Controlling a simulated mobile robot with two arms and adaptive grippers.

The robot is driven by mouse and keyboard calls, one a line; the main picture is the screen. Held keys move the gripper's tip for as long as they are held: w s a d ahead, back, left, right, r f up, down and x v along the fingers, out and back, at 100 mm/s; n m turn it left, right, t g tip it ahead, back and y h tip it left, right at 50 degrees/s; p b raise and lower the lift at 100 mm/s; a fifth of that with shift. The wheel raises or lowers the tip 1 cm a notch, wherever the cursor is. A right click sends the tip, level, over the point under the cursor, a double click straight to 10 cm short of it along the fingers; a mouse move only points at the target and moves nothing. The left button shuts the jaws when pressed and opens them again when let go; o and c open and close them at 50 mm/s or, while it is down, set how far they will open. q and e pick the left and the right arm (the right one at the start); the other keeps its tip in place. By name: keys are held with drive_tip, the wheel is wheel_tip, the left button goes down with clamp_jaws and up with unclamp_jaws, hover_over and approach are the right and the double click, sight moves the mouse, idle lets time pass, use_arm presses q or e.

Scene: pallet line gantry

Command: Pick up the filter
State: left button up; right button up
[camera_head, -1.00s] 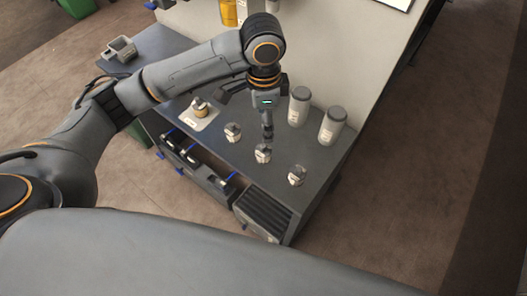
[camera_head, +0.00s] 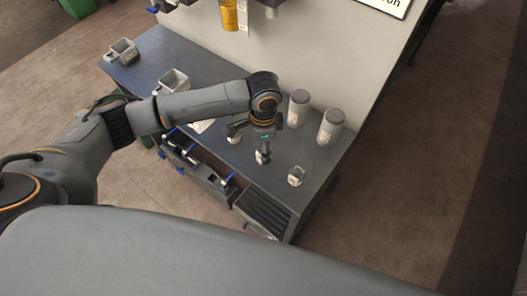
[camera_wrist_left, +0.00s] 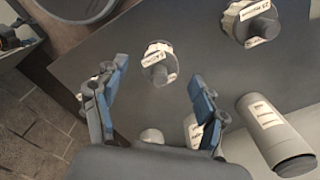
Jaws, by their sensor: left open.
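Several small grey-and-white ribbed cylinders with labels stand on the dark bench; I cannot read the labels to tell which is the filter. In the head view one is left of my left gripper (camera_head: 262,158), one (camera_head: 262,156) is right beneath it, and one (camera_head: 296,176) stands to the right. In the left wrist view my left gripper (camera_wrist_left: 158,75) is open, with a cylinder (camera_wrist_left: 160,62) between and beyond its fingertips, not gripped. Another cylinder (camera_wrist_left: 250,20) stands to the upper right. My right gripper is not in view.
Two grey-capped white bottles (camera_head: 299,108) (camera_head: 330,126) stand behind the cylinders; one is near the right finger in the left wrist view (camera_wrist_left: 275,135). Grey holders (camera_head: 122,50) (camera_head: 173,82) sit at the left of the bench (camera_head: 318,165). A wall panel rises behind.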

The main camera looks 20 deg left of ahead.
use_arm(q)
drive_tip(key=shift+f, duration=0.85)
drive_tip(key=c, duration=1.3)
drive_tip(key=shift+o, duration=0.2)
drive_tip(key=shift+r, duration=0.1)
